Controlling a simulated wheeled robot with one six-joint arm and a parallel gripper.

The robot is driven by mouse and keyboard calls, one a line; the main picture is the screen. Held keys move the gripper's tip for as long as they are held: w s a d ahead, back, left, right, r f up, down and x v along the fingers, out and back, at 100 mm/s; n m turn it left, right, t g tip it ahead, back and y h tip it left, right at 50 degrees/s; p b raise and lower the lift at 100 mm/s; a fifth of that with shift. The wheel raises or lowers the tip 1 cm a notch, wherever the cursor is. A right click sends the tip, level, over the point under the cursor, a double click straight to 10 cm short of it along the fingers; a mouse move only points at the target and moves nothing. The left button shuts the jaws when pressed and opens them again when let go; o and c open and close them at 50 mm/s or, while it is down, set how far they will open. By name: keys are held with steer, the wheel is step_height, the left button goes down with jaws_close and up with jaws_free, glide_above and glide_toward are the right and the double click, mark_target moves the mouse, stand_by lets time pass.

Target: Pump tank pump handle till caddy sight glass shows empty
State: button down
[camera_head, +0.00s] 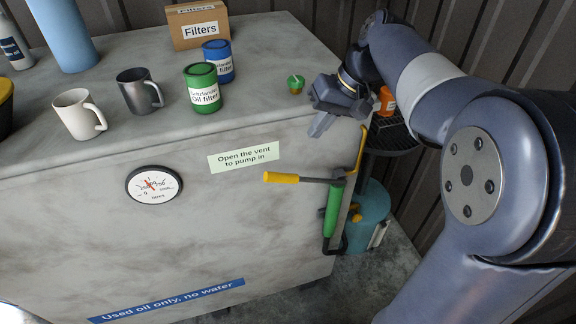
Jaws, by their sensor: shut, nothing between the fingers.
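The hand pump (333,210) has a green barrel and is fixed to the tank's right front corner. Its pump handle (282,178) has a yellow grip and points left, roughly level. The grey tank (90,235) fills the left and middle. The teal caddy (371,208) stands on the floor behind the pump, partly hidden by it. A pale strip (378,234) on its side may be the sight glass; its level is too small to read. My gripper (317,128) is shut and empty, above and apart from the handle, by the tank top's right edge.
A small green cap (295,83) sits on the tank top near my gripper. Filter cans (203,88), mugs (80,115) and a Filters box (197,27) stand further left. A label (244,158) says to open the vent. A round gauge (154,185) is on the front.

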mark_target(283, 174)
steer(key=p+x, duration=0.1)
steer(key=x, duration=1.3)
steer(key=shift+s, duration=0.1)
